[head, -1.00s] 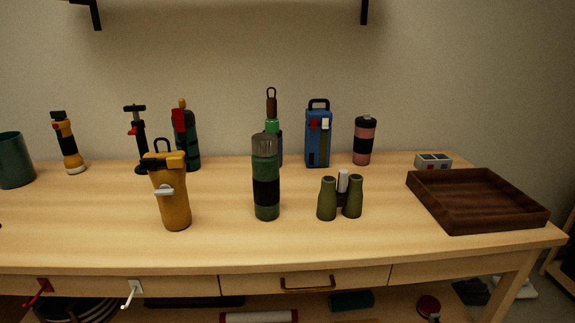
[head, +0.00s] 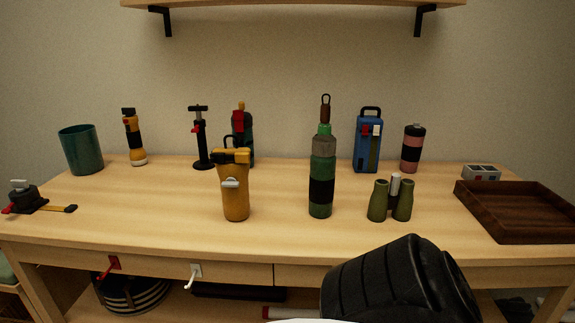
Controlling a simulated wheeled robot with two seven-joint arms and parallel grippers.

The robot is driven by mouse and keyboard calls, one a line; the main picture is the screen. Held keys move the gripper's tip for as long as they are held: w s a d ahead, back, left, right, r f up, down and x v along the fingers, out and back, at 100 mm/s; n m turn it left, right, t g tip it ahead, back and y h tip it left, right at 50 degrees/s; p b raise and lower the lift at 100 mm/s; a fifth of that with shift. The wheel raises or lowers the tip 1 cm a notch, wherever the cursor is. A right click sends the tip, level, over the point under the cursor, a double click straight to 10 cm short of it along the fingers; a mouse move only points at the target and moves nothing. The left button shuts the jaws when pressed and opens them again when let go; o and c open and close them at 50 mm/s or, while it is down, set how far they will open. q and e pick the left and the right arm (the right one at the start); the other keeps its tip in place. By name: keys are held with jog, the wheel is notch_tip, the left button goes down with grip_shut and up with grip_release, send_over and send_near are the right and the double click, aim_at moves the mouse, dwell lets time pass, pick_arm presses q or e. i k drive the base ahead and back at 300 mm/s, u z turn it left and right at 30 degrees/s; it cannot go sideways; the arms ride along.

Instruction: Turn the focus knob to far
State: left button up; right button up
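Green binoculars (head: 379,203) stand upright on the wooden workbench, right of the middle, in the head view. A light grey and dark piece (head: 395,184), which may be the focus knob, sits between their two barrels. Its setting is too small to read. A thick black rounded part of my own arm shows at the bottom, in front of the bench's front edge and below the binoculars. No fingertips of either gripper are in view.
A green bottle (head: 321,185) stands left of the binoculars, and a yellow flask (head: 235,190) is farther left. A dark wooden tray (head: 480,226) lies to the right. A blue box (head: 367,140) and a pink canister (head: 412,150) stand behind.

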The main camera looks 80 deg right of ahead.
aim_at(395, 178)
jog(key=u, duration=0.15)
jog(key=k, duration=1.35)
jog(key=z, duration=1.35)
